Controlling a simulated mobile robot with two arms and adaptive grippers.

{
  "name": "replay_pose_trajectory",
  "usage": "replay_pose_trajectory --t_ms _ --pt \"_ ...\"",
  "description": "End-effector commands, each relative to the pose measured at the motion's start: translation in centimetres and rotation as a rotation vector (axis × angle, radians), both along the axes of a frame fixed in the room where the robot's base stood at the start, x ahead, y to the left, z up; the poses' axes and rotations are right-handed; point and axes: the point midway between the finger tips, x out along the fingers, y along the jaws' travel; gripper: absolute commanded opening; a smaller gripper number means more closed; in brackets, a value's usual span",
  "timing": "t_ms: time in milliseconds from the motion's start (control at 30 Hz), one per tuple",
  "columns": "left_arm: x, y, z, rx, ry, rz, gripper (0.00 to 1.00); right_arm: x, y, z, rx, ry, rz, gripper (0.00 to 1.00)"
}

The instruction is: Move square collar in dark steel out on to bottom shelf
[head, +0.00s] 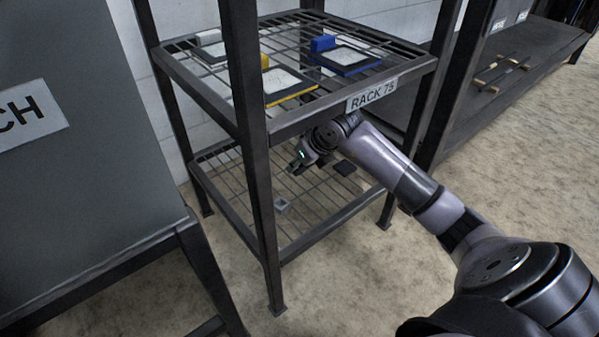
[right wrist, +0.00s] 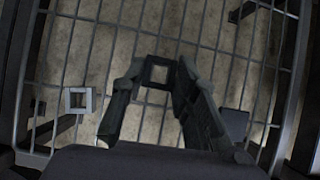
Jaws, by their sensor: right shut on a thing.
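The dark steel square collar (right wrist: 160,60) is a small square ring between the fingertips of my right gripper (right wrist: 158,76) in the right wrist view. The gripper is shut on it. In the head view my right gripper (head: 303,160) reaches in under the upper shelf, above the bottom shelf (head: 335,222); the collar is hard to make out there. I cannot tell whether the collar touches the wire grid. My left gripper is not in view.
A light square collar (head: 282,204) and a dark flat block (head: 344,168) are on the bottom shelf. The upper shelf (head: 300,122) holds blue, yellow and white handled pieces. Rack posts stand on both sides. The front middle of the bottom shelf is bare.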

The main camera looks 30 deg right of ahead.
Motion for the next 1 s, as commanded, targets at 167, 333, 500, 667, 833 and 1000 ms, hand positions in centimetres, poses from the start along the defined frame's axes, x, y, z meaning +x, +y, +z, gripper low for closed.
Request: replay_pose_trajectory --t_ms 167,333,500,667,833,1000 --pt "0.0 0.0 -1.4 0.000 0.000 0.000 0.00 0.1 0.0 -1.5 0.000 0.000 0.001 0.00" --pt "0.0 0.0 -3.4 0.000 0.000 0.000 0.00 0.1 0.0 -3.6 0.002 -0.001 0.000 0.00" --pt "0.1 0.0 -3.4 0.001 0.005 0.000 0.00 0.1 0.0 -3.5 -0.001 -0.001 -0.001 0.00" --pt "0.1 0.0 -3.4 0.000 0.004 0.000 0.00 0.1 0.0 -3.5 0.000 0.000 0.000 0.00" --pt "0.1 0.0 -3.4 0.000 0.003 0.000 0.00 0.1 0.0 -3.7 0.000 0.000 0.000 0.34" --pt "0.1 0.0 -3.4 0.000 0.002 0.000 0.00 0.1 0.0 -3.7 0.000 0.000 0.000 0.46"
